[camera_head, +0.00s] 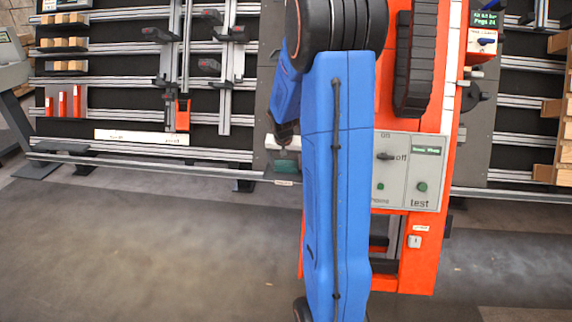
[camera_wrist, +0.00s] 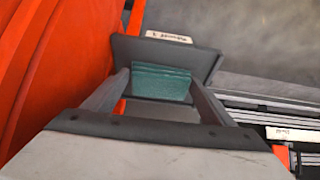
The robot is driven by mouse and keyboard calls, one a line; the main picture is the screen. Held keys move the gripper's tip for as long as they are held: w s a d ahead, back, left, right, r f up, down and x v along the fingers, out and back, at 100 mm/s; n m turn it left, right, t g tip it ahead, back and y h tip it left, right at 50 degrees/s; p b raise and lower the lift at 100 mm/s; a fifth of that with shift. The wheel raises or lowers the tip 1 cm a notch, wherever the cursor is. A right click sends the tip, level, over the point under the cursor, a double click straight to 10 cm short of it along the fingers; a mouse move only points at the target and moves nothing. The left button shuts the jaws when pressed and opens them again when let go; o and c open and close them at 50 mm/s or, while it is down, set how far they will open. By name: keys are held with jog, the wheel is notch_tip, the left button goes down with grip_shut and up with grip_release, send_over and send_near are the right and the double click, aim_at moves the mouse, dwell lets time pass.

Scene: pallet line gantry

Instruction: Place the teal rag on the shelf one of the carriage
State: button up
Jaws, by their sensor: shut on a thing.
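The teal rag (camera_wrist: 160,83) is a small folded block between the two fingers of my gripper (camera_wrist: 160,88) in the wrist view. My gripper is shut on it. In the head view the rag (camera_head: 287,170) shows just below my gripper (camera_head: 286,152), left of the orange carriage (camera_head: 420,255). A dark grey shelf (camera_wrist: 128,48) with a white label lies around and behind the rag in the wrist view. In the head view its labelled front edge (camera_head: 284,183) shows below the rag. I cannot tell whether the rag touches the shelf.
A control panel (camera_head: 410,171) with a knob and green buttons is on the carriage, right of my arm. Racks with rails (camera_head: 130,80), wooden blocks (camera_head: 62,44) and orange parts (camera_head: 62,103) stand to the left. Grey floor (camera_head: 150,245) in front is clear.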

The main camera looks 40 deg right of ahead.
jog(key=o, duration=0.9)
jog(key=v, duration=1.1)
jog(key=s+a+r+n, duration=0.2)
jog(key=s+a+r, duration=0.2)
jog(key=a, duration=0.4)
jog(key=s+a+n+y, duration=0.1)
jog(key=s+a+n, duration=0.1)
jog(key=s+a, duration=0.5)
jog(key=s+a+n+t+y, duration=0.1)
jog(key=s+a+n, duration=0.2)
jog(key=s+a, duration=0.4)
jog(key=s+a+r+n+t+y, duration=0.1)
jog(key=s+a+n, duration=0.1)
jog(key=s+a, duration=0.5)
jog(key=shift+s+a+r+n, duration=0.1)
jog(key=shift+s+n, duration=0.05)
jog(key=shift+s, duration=0.5)
jog(key=shift+s+a+r+n, duration=0.1)
jog(key=shift+s+a+n, duration=0.05)
jog(key=shift+s, duration=0.5)
